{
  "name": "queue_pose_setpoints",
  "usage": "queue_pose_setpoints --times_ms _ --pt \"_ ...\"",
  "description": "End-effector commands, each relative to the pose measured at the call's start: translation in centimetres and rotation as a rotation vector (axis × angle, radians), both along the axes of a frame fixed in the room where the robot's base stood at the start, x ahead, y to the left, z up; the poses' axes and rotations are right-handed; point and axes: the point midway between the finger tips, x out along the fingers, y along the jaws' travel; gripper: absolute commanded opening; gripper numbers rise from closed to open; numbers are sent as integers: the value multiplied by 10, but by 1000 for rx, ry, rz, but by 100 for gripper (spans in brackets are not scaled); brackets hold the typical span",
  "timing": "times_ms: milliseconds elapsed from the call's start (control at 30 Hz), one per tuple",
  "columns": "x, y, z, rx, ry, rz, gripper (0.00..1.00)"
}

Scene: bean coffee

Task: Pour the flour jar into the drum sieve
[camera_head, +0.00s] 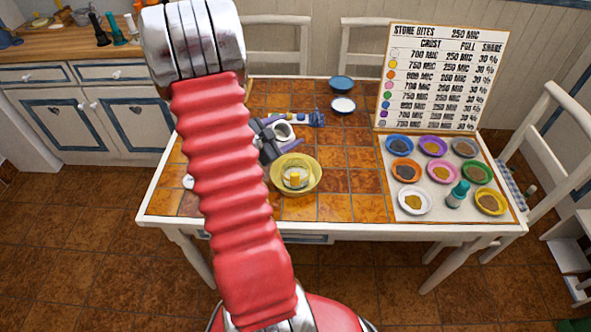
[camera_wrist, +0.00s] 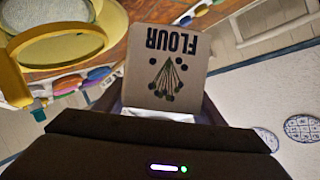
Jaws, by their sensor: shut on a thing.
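The flour jar shows in the wrist view as a tan, FLOUR-labelled face (camera_wrist: 168,68), with the lettering upside down in the picture. My gripper (camera_wrist: 160,112) is shut on it, and its dark body hides the jar's lower part. In the head view my dark gripper (camera_head: 272,138) is over the table behind the yellow round vessel, partly hidden by my red arm. I take this yellow rim (camera_head: 273,181) to be the drum sieve or the bowl around it; I cannot tell which. A yellow ring with a pale inside also shows in the wrist view (camera_wrist: 62,32).
A tiled table (camera_head: 345,207) carries a blue bowl (camera_head: 342,83) and a white dish (camera_head: 343,104) at the back. On the right, several coloured powder dishes and a teal bottle (camera_head: 458,194) stand before a recipe board (camera_head: 435,78). Tiles right of the yellow vessel are clear.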

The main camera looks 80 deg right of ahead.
Motion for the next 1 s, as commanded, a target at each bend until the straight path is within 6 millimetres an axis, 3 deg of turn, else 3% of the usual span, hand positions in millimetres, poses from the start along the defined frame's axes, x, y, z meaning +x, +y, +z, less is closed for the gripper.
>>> queue_pose_setpoints --times_ms 467,1000 --pt "12 -9 -7 106 147 0 23" --pt "23 -16 -1 218 298 0 23"
